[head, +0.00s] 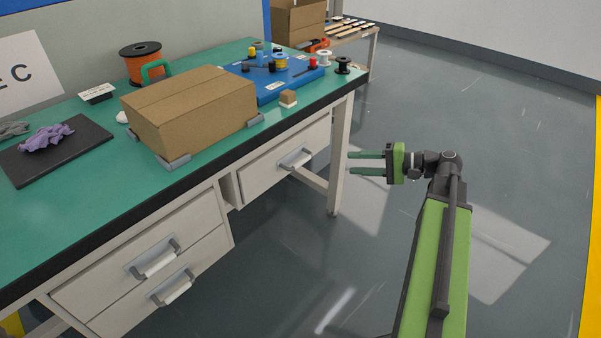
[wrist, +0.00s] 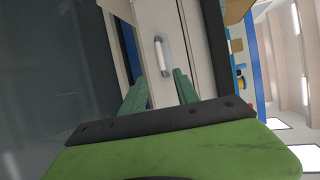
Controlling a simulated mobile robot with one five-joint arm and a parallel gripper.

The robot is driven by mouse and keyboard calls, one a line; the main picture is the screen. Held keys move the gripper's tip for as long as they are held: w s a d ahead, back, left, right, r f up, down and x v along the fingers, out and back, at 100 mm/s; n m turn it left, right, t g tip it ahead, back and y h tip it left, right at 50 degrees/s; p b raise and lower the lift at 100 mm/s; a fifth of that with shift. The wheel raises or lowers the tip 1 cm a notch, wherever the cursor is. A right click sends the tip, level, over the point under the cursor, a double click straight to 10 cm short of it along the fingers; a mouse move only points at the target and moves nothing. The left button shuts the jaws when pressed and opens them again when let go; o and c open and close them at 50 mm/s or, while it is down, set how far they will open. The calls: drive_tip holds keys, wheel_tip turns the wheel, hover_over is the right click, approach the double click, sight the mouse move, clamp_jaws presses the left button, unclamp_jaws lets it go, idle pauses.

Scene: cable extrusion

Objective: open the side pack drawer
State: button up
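A shut grey-white single drawer (head: 284,158) sits under the right part of the bench, with a pale bar handle (head: 296,158). No label shows which drawer is the side pack one. In the wrist view a drawer front (wrist: 178,28) and its handle (wrist: 158,54) lie ahead of the fingers. My gripper (head: 350,163) has two green fingers, apart and empty. It is to the right of the single drawer, beyond a bench leg in the picture, and touches nothing. The fingers also show in the wrist view (wrist: 161,84).
Two stacked drawers (head: 150,262) (head: 170,293) are shut at the left. The green bench top (head: 75,213) bears a cardboard box (head: 195,110), a blue board (head: 262,80) and spools. A bench leg (head: 340,150) stands near my fingers. The floor (head: 510,130) at right is clear.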

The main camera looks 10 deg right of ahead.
sight(304, 162)
drive_tip(key=b+x, duration=0.4)
drive_tip(key=x, duration=1.3)
drive_tip(key=shift+a, duration=0.2)
clamp_jaws()
idle(0.4)
